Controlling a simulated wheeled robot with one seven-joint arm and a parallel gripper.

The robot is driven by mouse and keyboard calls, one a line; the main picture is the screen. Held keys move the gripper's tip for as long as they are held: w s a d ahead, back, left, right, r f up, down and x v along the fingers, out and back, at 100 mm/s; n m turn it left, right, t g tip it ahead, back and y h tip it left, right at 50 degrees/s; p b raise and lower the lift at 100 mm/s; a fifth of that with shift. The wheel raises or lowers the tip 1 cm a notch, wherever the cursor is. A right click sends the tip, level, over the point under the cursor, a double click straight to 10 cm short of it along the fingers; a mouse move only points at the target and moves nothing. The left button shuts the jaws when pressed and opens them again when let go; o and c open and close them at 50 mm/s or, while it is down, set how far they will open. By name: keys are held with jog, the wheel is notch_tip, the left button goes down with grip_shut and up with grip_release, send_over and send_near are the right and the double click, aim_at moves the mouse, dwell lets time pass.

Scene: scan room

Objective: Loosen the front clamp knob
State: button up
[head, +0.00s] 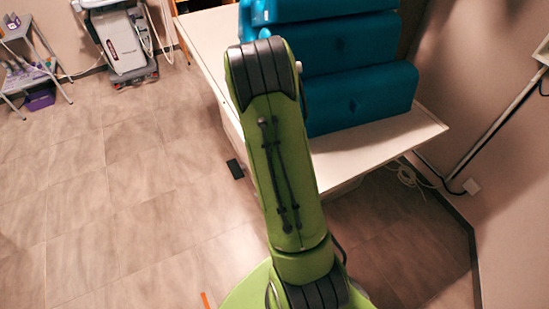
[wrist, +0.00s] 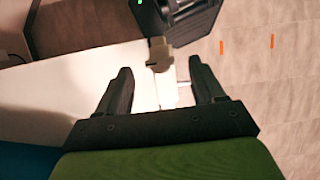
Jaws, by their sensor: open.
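In the wrist view, my gripper (wrist: 160,68) is open, with its two black fingers spread and nothing held between them. Ahead of the gap is a beige-grey clamp-like fitting (wrist: 159,52) below a dark box (wrist: 178,18) with a small green light. A thin pale bar (wrist: 183,83) shows beside the fitting, near the right finger. I cannot tell which part is the front clamp knob, or whether a finger touches anything. In the head view my green arm hides the gripper and the fitting.
The white table (head: 385,135) carries several stacked blue cushions (head: 360,90). A wheeled white machine (head: 122,42) stands at the back left, and a small shelf cart (head: 30,65) at the far left. The left floor is mostly clear.

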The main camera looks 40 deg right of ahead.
jog(key=p+v, duration=0.2)
jog(key=v, duration=1.1)
